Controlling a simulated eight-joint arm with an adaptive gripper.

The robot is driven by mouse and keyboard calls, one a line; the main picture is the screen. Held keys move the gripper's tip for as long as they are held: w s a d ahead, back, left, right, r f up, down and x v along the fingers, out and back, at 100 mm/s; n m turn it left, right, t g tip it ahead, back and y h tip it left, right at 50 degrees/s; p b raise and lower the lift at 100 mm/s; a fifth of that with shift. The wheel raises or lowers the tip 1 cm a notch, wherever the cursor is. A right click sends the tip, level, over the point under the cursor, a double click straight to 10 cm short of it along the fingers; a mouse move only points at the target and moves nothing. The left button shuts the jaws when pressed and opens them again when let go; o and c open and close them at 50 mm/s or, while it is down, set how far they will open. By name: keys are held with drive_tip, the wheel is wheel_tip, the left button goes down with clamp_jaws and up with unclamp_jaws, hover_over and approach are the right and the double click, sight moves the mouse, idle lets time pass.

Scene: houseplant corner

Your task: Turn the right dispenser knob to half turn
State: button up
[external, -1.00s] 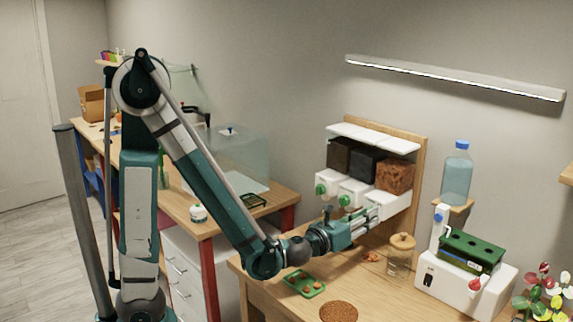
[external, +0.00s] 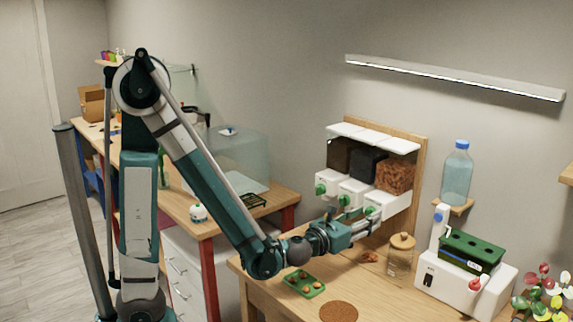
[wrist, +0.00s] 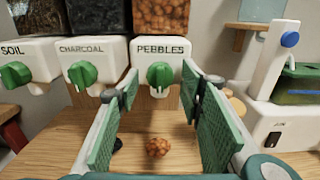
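The right dispenser, labelled PEBBLES (wrist: 160,48), has a green knob (wrist: 160,75) on its white front. The knob's grip ridge looks roughly upright. In the external view the knob (external: 369,211) shows close to the fingertips. My gripper (wrist: 158,92) is open and empty, its green-padded fingers spread wide to the left and right of the knob, tips a little below it. I cannot tell whether the tips reach as far as the knob. My gripper (external: 362,222) also shows in the external view, in front of the right dispenser.
The charcoal knob (wrist: 82,74) and soil knob (wrist: 15,75) are to the left. A small pile of pebbles (wrist: 157,147) lies on the wooden table below. A jar (external: 400,258), a white machine (external: 460,292) and a green tray (external: 304,284) stand nearby.

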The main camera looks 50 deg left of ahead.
idle(0.3)
drive_tip(key=s, duration=1.2)
idle(0.7)
